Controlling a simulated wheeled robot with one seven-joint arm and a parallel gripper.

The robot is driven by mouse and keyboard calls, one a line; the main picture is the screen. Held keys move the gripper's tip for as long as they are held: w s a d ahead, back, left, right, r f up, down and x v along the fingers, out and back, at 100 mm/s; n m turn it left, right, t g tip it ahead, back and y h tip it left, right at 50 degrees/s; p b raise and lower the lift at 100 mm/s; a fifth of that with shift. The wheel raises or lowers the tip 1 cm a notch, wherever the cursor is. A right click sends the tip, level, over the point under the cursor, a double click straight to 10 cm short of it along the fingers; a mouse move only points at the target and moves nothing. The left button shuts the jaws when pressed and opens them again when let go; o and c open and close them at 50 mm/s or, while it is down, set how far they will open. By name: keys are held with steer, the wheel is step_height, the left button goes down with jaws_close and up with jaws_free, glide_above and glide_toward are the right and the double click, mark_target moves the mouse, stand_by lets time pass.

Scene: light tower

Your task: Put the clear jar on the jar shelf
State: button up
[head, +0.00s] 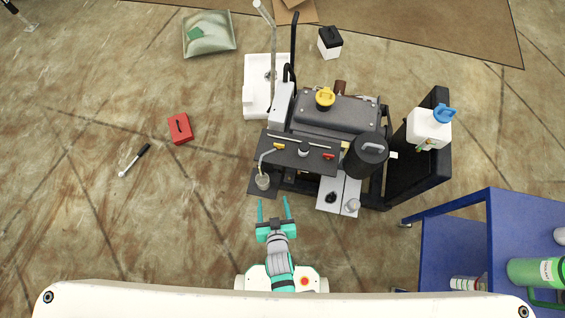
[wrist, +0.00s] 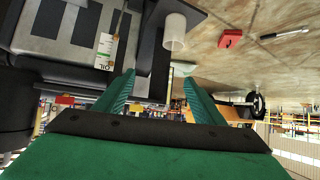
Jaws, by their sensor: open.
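The clear jar (head: 262,182) stands on or just over a small black plate (head: 257,193) at the front left of the machine; this plate looks like the jar shelf. A bent pale tube comes down to the jar. In the wrist view the jar (wrist: 175,32) is a translucent cylinder beside the black plate (wrist: 190,10), beyond my fingertips. My gripper (head: 273,202) is open and empty, a little in front of and right of the jar in the head view. Its green fingers (wrist: 158,85) also show in the wrist view, with nothing between them.
The dark machine (head: 335,112) carries a yellow cap (head: 325,98) and a black canister (head: 366,156). A white tray (head: 330,196) holds small items to the right. A blue cart (head: 455,250) stands at lower right. A red box (head: 180,128) lies on open floor at left.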

steer(key=s+d+r+t, duration=0.1)
steer(key=s+r, duration=0.2)
steer(key=r, duration=0.6)
steer(key=s+d+r+m+t+h, duration=0.1)
steer(key=s+r, duration=0.3)
steer(key=r, duration=0.5)
steer(key=s+d+r+t, duration=0.2)
steer(key=s+r, duration=0.2)
steer(key=r, duration=0.6)
steer(key=shift+s+m+h, duration=0.15)
steer(key=shift+m+h, duration=0.25)
steer(key=shift+d, duration=0.1)
